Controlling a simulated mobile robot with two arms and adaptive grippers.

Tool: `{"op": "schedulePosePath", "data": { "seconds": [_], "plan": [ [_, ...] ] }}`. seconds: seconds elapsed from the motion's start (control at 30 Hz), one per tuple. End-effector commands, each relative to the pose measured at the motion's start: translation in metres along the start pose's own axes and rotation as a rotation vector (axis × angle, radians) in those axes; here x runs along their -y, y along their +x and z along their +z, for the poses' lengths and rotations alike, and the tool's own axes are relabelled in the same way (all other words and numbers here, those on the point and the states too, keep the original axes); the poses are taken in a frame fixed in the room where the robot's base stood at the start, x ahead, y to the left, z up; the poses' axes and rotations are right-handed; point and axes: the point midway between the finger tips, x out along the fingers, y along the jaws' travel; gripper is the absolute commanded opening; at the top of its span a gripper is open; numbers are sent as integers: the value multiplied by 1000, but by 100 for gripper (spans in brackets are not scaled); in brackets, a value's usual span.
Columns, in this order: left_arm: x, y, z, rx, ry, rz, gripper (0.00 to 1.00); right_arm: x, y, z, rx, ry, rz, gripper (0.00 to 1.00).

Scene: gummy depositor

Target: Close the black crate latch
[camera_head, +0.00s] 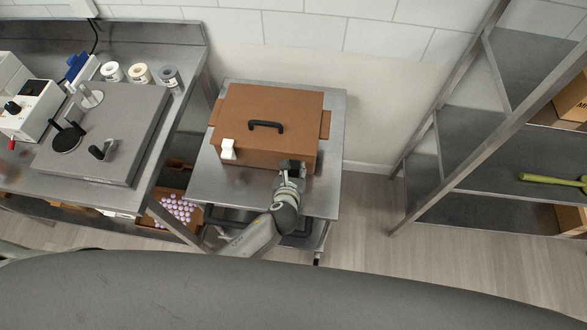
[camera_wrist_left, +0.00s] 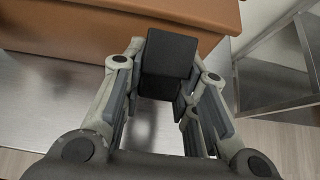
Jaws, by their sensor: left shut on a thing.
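The brown crate (camera_head: 262,105) stands lid down on a steel cart, with a black handle (camera_head: 266,126) on top. The black crate latch (camera_head: 292,164) is at the right end of its front edge. A white latch (camera_head: 228,149) is at the left end. My left gripper (camera_head: 289,175) is at the black latch, shut on it. In the left wrist view the black latch (camera_wrist_left: 170,54) sits between the fingers (camera_wrist_left: 160,88) and stands out from the crate front (camera_wrist_left: 70,35). The gripper partly hides its lower part. My right gripper is not in view.
The steel cart top (camera_head: 333,150) is clear around the crate. A steel bench (camera_head: 150,185) with grey equipment stands on the left. A metal shelf rack (camera_head: 450,185) stands on the right, with open floor between it and the cart.

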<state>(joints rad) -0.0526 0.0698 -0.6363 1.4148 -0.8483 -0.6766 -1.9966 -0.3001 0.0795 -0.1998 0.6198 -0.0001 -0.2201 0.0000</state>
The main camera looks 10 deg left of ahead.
Motion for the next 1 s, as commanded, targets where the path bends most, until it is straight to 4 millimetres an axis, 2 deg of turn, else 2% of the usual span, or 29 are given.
{"op": "schedulePosePath", "data": {
  "seconds": [0.47,0.5,0.63,1.0],
  "plan": [
    [0,0,2,-5,-1,-1,0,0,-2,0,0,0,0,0],
    [0,0,2,-5,-1,-1,32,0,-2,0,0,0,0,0],
    [0,0,1,-5,0,-1,48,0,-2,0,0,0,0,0],
    [0,-2,1,-6,0,0,50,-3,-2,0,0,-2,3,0]
  ]
}}
